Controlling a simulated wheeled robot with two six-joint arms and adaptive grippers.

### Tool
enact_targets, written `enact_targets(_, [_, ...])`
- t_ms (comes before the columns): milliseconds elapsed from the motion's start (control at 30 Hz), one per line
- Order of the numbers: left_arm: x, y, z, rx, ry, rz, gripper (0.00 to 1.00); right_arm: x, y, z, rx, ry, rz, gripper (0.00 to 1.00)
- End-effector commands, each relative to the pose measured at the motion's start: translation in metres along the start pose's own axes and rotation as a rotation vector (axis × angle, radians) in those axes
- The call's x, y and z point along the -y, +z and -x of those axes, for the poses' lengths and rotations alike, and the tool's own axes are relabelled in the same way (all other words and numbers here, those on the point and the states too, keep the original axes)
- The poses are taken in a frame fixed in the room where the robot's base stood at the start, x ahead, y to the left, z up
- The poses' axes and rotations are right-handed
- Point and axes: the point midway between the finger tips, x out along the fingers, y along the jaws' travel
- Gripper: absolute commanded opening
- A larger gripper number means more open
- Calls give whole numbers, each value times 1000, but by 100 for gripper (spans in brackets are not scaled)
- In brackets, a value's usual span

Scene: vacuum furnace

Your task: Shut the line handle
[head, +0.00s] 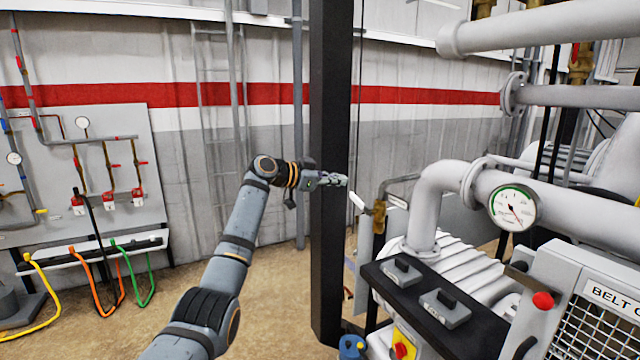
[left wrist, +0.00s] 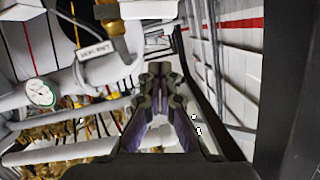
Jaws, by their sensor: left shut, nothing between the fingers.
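The line handle (head: 357,201) is a short white lever, tilted, on a brass valve (head: 379,216) at the end of a thin grey pipe. My left gripper (head: 345,181) is shut and empty, just up and left of the lever in the head view. In the left wrist view its closed fingers (left wrist: 160,70) point away from the camera. There the brass valve body (left wrist: 121,46) and a white label (left wrist: 95,51) with upside-down lettering are left of the fingers. A white bar (left wrist: 148,9), apparently the handle, is above them. I cannot tell whether gripper and handle touch. My right gripper is out of view.
A black post (head: 330,120) stands right beside my left gripper. Large white pipes with a gauge (head: 514,207) and a black-topped control box (head: 435,300) fill the right side. A hose panel (head: 105,180) is on the left wall. The floor between is bare.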

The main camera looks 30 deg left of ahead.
Motion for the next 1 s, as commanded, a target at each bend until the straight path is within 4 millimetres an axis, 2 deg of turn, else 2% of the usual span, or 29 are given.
enact_targets(33, [-2,7,10,-3,-2,-6,0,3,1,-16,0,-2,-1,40])
enact_targets(100, [-2,5,26,-3,-2,-5,0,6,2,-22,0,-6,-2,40])
enact_targets(233, [-1,3,47,-3,-1,-4,0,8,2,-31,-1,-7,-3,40])
enact_targets(400, [-1,0,61,-3,1,-3,0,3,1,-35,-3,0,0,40])
enact_targets(900, [-1,-1,62,-3,2,-2,0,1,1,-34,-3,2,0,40])
enact_targets(1000, [-1,9,57,9,-1,14,0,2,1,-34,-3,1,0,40])
